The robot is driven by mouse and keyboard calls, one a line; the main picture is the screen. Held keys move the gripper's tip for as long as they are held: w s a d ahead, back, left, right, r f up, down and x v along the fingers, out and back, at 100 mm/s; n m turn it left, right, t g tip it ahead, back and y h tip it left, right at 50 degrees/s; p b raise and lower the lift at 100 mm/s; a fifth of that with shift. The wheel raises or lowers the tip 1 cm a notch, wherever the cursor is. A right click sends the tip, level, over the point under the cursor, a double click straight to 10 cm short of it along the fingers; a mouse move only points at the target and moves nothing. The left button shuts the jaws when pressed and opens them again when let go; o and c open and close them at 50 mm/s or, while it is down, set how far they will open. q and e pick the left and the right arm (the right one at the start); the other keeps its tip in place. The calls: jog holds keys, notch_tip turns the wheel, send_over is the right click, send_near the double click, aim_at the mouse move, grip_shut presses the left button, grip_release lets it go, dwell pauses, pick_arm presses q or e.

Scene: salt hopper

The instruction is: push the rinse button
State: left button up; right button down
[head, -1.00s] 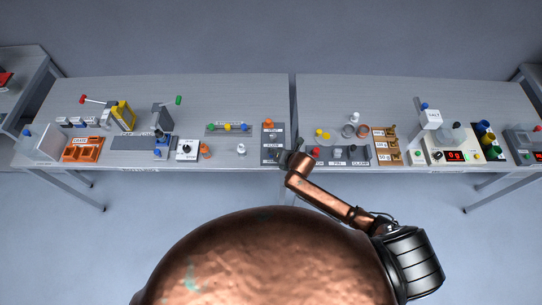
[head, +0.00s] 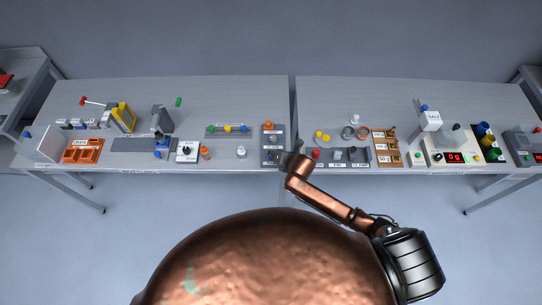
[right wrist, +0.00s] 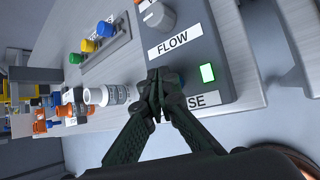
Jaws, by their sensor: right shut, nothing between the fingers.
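The grey control panel (head: 272,131) stands at the right end of the left table. In the right wrist view the panel (right wrist: 205,45) carries a grey knob, a FLOW label (right wrist: 172,43), a lit green lamp (right wrist: 207,72) and a label (right wrist: 205,101) of which only "SE" shows. A small blue part, perhaps the rinse button (right wrist: 178,78), shows just behind my fingertips and is mostly hidden. My right gripper (right wrist: 156,78) is shut and empty, its tips over the panel beside the lamp; I cannot tell whether they touch. It shows in the head view (head: 287,157). My left gripper is out of view.
A white bottle (right wrist: 105,95) stands left of my fingers in the right wrist view. A rack of coloured knobs (head: 228,129) lies left of the panel. A grey tray (head: 340,156) with labelled items lies to the right, across the gap between the tables.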

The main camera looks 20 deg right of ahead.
jog(key=shift+f, duration=0.1)
dwell(0.3)
jog(key=shift+f, duration=0.4)
jog(key=shift+r+p, duration=0.45)
jog(key=shift+p, duration=0.2)
notch_tip(320, 180, up, 6)
jog(key=p, duration=0.6)
jog(key=shift+r+p, duration=0.1)
jog(key=shift+p, duration=0.2)
